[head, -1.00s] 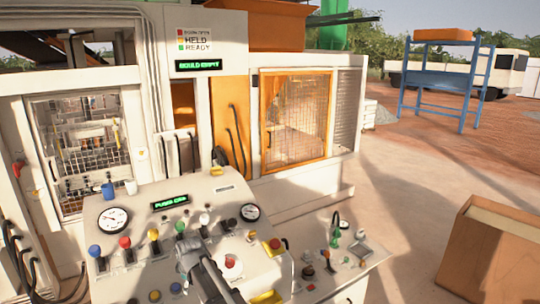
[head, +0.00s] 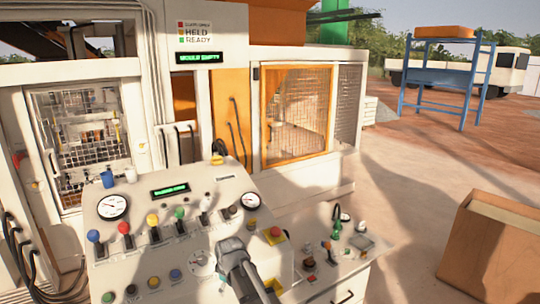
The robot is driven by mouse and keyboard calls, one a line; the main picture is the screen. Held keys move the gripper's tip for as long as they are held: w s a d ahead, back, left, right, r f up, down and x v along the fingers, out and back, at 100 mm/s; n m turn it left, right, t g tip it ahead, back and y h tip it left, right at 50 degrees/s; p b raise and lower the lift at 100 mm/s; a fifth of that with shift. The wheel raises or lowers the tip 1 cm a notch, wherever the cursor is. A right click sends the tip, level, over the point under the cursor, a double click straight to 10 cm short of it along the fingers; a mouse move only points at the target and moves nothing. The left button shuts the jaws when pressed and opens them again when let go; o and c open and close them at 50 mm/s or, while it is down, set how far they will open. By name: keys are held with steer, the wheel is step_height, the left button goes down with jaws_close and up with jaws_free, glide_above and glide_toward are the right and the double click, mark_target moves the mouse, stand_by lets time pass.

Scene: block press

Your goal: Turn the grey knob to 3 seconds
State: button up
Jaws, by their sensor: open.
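A round pale dial (head: 201,262) with dark markings sits on the sloped control panel (head: 215,213), at the end of the lower row of buttons. It seems to bear the grey knob, but it is too small to read the setting. My gripper (head: 231,245) is over the panel just right of the dial, apart from it as far as I can tell. It is open and holds nothing that I can see. The gripper and arm hide the panel part below and behind them. The panel's green display (head: 170,190) is too blurred to read.
Coloured levers (head: 153,221) stand in a row above the dial. Two gauges (head: 112,207) flank the display. A side console (head: 340,255) stands further right. The machine's display reads "MOULD EMPTY" (head: 198,58).

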steer(key=s+d+f+m+g+b, duration=0.1)
steer(key=s+d+f+m+b, duration=0.3)
steer(key=d, duration=0.6)
steer(key=s+d+f+m+h+b, duration=0.1)
steer(key=s+d+f+m+b, duration=0.3)
steer(key=d, duration=0.6)
steer(key=s+d+f+m+g+b, duration=0.1)
steer(key=s+d+f+m+b, duration=0.4)
steer(key=s+d+f+b, duration=0.2)
steer(key=d+f, duration=0.2)
steer(key=d, duration=0.1)
steer(key=shift+s+d+f+g+b, duration=0.3)
steer(key=shift+s+d+b, duration=0.05)
steer(key=shift+d, duration=0.05)
steer(key=shift+c, duration=0.3)
